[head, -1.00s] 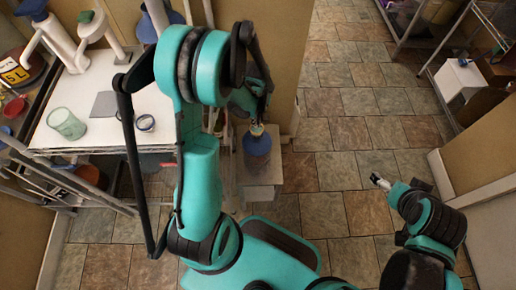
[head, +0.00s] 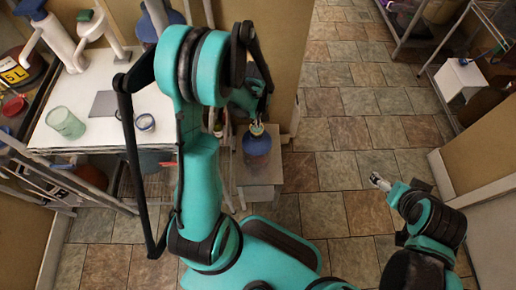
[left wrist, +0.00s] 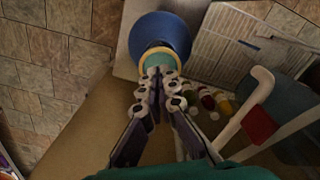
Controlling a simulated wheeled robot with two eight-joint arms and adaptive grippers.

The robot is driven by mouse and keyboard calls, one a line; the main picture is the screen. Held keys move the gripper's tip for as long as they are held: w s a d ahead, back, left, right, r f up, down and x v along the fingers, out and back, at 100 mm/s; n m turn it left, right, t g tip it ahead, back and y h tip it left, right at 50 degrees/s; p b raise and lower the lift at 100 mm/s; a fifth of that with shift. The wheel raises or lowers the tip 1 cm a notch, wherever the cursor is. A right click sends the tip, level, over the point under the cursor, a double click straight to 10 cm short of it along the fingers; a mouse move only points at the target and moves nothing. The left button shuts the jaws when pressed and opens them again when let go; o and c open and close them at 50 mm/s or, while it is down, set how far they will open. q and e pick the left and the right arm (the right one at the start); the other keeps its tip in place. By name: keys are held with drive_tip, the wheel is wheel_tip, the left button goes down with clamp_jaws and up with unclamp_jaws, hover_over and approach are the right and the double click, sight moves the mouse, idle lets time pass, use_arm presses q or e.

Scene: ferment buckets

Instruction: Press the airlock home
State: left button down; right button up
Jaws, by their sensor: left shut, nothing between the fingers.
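A blue vessel (head: 257,146) with a pale, yellowish ring and a teal top stands on a small light stand (head: 262,172). In the left wrist view the vessel (left wrist: 143,33) is seen from above. My left gripper (left wrist: 160,72) is shut and empty, its fingertips over the near edge of the teal top (left wrist: 158,60). I cannot tell whether they touch it. The airlock cannot be made out apart from the top and fingers. In the head view my left gripper (head: 258,121) is small, at the vessel's mouth. My right gripper (head: 379,182) is over the floor to the right, away from the vessel.
A white table (head: 105,128) at left holds a green cup (head: 66,123), a small round dish (head: 145,122) and pump bottles. Several small bottles lie near the vessel in the left wrist view. A partition (head: 280,50) stands behind the stand.

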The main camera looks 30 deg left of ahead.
use_arm(q)
drive_tip(key=shift+f+b, duration=2)
drive_tip(key=shift+f, duration=0.15)
idle(1.0)
drive_tip(key=shift+r, duration=0.3)
idle(0.5)
wheel_tip(320, 180, up, 9)
drive_tip(key=p, duration=0.7)
drive_tip(key=shift+r, duration=0.2)
idle(0.4)
idle(0.4)
wheel_tip(320, 180, up, 12)
drive_tip(key=m+t, duration=0.3)
drive_tip(key=m, duration=0.3)
hover_over(257, 131)
drive_tip(key=s+d, duration=0.4)
drive_tip(key=d, duration=0.2)
drive_tip(key=s+d+r+m+t, duration=0.4)
drive_tip(key=s+r+m, duration=0.1)
drive_tip(key=s+m, duration=0.1)
drive_tip(key=shift+s+d, duration=0.3)
drive_tip(key=shift+s, duration=0.35)
